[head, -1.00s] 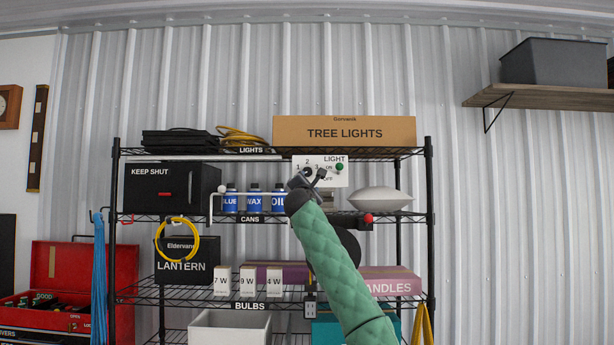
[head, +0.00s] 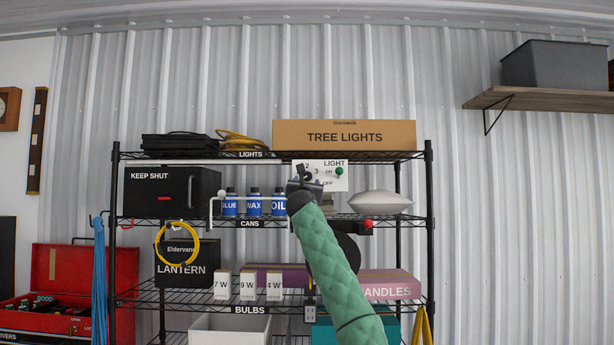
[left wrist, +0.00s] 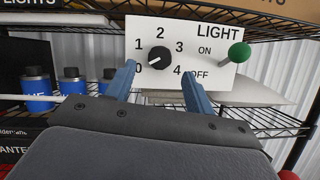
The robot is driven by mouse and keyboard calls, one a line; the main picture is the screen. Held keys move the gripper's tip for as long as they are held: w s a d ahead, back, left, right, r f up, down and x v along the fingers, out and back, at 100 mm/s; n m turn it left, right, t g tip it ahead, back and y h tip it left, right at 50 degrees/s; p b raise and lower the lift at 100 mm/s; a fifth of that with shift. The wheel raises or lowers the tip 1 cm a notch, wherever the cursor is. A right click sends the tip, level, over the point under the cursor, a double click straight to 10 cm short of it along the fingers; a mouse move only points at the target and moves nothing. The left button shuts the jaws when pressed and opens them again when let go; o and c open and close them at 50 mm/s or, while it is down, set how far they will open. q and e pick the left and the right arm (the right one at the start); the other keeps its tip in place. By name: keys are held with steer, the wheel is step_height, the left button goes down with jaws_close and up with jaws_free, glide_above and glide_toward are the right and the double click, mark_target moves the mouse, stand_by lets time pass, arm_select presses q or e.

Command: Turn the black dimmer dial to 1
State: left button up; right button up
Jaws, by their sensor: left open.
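The black dimmer dial (left wrist: 159,57) is on a white panel (left wrist: 205,35) numbered 0 to 4, seen in the left wrist view. Its white mark points to the lower left, toward the 0. In the head view, the gripper largely covers the dial on the panel (head: 340,185). My left gripper (left wrist: 159,73) is open, its two blue fingers left and right of the dial and a little below it in the picture. No contact can be made out. It also shows in the head view (head: 305,175). My right gripper is not in view.
A green-knobbed switch lever (left wrist: 239,52) sticks out at the panel's right. The tree lights box (head: 345,133) is above on the rack. Blue cans (head: 254,204) stand left of the gripper, and a pale cushion-shaped object (head: 380,200) lies to its right.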

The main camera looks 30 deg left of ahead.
mark_target(307, 178)
arm_select(q)
steer(key=shift+p+x, duration=1.05)
steer(key=shift+x, duration=1.15)
steer(key=shift+c, duration=0.2)
steer(key=c, duration=0.9)
